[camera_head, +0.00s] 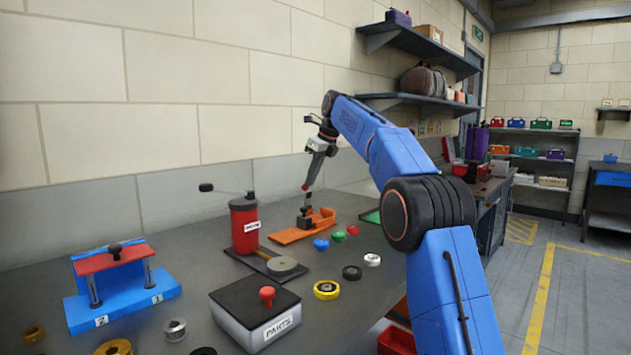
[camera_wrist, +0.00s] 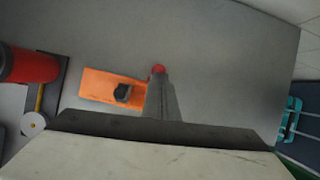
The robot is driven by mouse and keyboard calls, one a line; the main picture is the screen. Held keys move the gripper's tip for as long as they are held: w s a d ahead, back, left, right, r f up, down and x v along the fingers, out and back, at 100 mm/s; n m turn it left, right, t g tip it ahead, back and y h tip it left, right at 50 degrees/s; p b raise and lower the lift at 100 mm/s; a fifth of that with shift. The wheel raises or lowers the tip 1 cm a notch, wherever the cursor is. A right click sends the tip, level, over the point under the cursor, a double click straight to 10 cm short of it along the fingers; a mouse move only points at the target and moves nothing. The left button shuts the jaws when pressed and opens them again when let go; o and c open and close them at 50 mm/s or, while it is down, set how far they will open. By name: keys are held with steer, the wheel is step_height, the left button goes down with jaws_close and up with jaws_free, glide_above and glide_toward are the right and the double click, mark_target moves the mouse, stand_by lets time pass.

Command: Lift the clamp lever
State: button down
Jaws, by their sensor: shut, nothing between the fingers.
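The clamp has an orange base (camera_head: 289,236) on the grey bench, with a dark block (camera_head: 304,221) standing on it. In the wrist view its orange base (camera_wrist: 98,84) and dark block (camera_wrist: 122,93) lie left of my fingers. A small red knob (camera_head: 305,187), apparently the lever's end, shows right at my fingertips; it also shows in the wrist view (camera_wrist: 158,69). My gripper (camera_head: 309,181) is shut and points down above the clamp, with nothing between the fingers. I cannot tell whether the fingertips touch the knob. The lever's shaft is mostly hidden.
A red canister (camera_head: 244,229) with a black-tipped arm stands left of the clamp. A parts box (camera_head: 253,307), a blue fixture with a red plate (camera_head: 111,260) and several coloured knobs are nearer. The wall is close behind.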

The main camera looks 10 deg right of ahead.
steer(key=shift+w+a, duration=0.25)
steer(key=shift+w, duration=0.15)
steer(key=shift+w+a, duration=0.1)
stand_by(0.3)
steer(key=v, duration=0.8)
steer(key=shift+f, duration=0.1)
